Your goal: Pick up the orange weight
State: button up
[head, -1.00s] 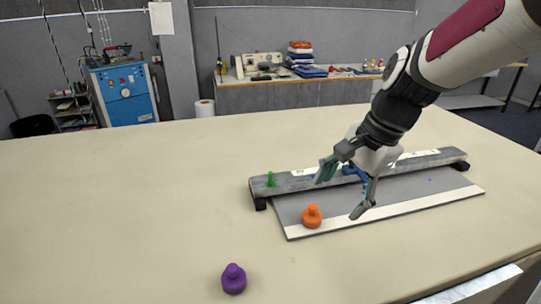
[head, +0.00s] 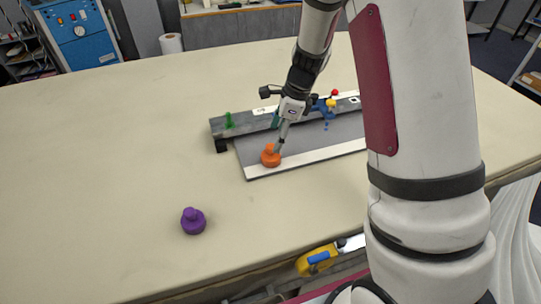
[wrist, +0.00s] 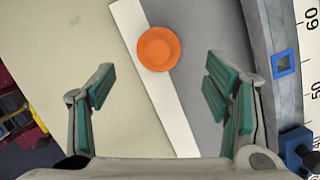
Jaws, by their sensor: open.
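The orange weight (head: 271,156) stands upright on the white strip at the front left of the grey board. In the wrist view the orange weight (wrist: 159,48) is seen from above, ahead of the fingertips and roughly midway between them. My gripper (head: 279,135) is just above and behind the weight in the head view, and one finger overlaps its right side there. In the wrist view my gripper (wrist: 158,80) has its green-padded fingers wide apart, with nothing between them. I cannot tell from the head view whether a finger touches the weight.
A grey raised bar (head: 250,122) with a green peg (head: 229,121) runs along the board's back. Blue, yellow and red pieces sit by it on the right. A purple weight (head: 193,221) stands at the front left. The cloth table (head: 100,160) is clear on the left.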

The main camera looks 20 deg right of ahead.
aim_at(273, 146)
jog(key=shift+p+x, duration=0.4)
jog(key=shift+x, duration=3.35)
jog(key=shift+a, duration=0.15)
grip_shut()
jog(key=shift+r, duration=0.1)
